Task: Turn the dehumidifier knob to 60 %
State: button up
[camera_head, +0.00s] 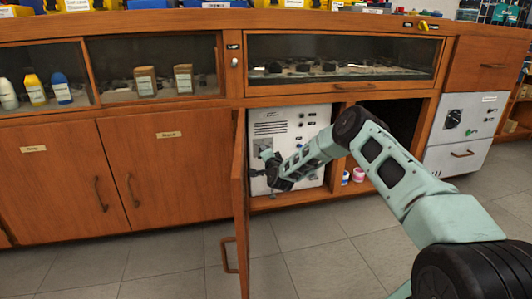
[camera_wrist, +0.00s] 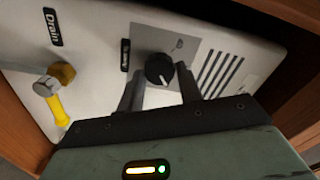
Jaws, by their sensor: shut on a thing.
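A black round knob (camera_wrist: 159,69) with a pale pointer line sits on a grey plate on a white unit (camera_wrist: 100,25). In the head view the white unit (camera_head: 313,125) stands inside an open cabinet, and my gripper (camera_head: 268,160) is at its lower left front, hiding the knob. In the wrist view my gripper's two dark fingers (camera_wrist: 158,80) are on either side of the knob, shut on it. I cannot read a percentage scale around the knob or a dehumidifier label.
A yellow-handled valve (camera_wrist: 55,92) is beside a "Drain" label on the unit. The open wooden door (camera_head: 240,200) stands left of my gripper. Small cups (camera_head: 358,174) stand right of the unit. Another grey panel (camera_head: 462,120) with a black knob is at far right.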

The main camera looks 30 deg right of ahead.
jog(key=shift+m, duration=0.6)
jog(key=shift+f, duration=0.1)
jog(key=o, duration=1)
jog(key=shift+s, duration=0.1)
jog(key=shift+p+v, duration=4.25)
jog(key=shift+v, duration=4.4)
